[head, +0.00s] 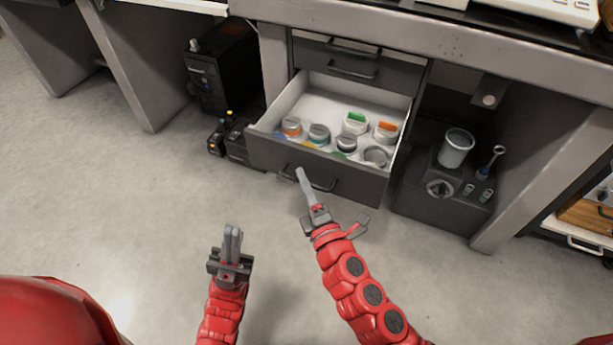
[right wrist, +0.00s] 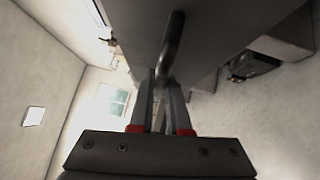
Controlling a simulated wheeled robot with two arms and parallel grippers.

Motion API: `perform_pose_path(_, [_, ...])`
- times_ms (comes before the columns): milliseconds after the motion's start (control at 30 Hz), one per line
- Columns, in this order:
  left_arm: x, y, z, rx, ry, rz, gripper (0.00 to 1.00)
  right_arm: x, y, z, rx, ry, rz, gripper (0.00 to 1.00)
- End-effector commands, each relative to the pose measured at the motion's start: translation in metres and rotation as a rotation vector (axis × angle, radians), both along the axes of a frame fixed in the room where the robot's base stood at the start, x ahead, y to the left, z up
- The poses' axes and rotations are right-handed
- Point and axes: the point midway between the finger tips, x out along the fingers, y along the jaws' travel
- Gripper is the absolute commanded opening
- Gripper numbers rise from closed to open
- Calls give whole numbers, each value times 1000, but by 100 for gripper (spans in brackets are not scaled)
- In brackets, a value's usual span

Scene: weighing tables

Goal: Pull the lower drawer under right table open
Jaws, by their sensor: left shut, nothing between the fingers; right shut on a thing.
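The lower drawer (head: 265,153) under the table is pulled well out and shows its white inside. Several round containers with coloured marks stand in it, such as a green-marked one (head: 356,122). Its dark bar handle (head: 320,184) is on the front face. My right gripper (head: 301,174) is at the left part of this handle, shut on it. In the right wrist view the handle (right wrist: 172,45) runs between the fingers (right wrist: 160,95). My left gripper (head: 233,236) is shut and empty above the floor, left of and nearer than the drawer.
A closed upper drawer (head: 321,59) sits above the open one. A black machine (head: 221,70) stands on the left. A dark box (head: 432,205) with a grey cup (head: 456,148) stands on the right. The floor in front is clear.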

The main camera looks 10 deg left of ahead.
Motion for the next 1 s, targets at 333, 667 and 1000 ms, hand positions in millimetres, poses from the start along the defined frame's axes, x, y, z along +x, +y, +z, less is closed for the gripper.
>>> perform_pose_path(333, [0, 0, 0, 0, 0, 0, 0, 0, 0, -1, -1, 2, -1, 18])
perform_pose_path(667, [0, 0, 0, 0, 0, 0, 0, 0, 0, 0, 0, 0, 0, 45])
perform_pose_path(1000, [0, 1, 3, -4, 0, 2, 0, -21, -12, -4, 0, 4, 0, 45])
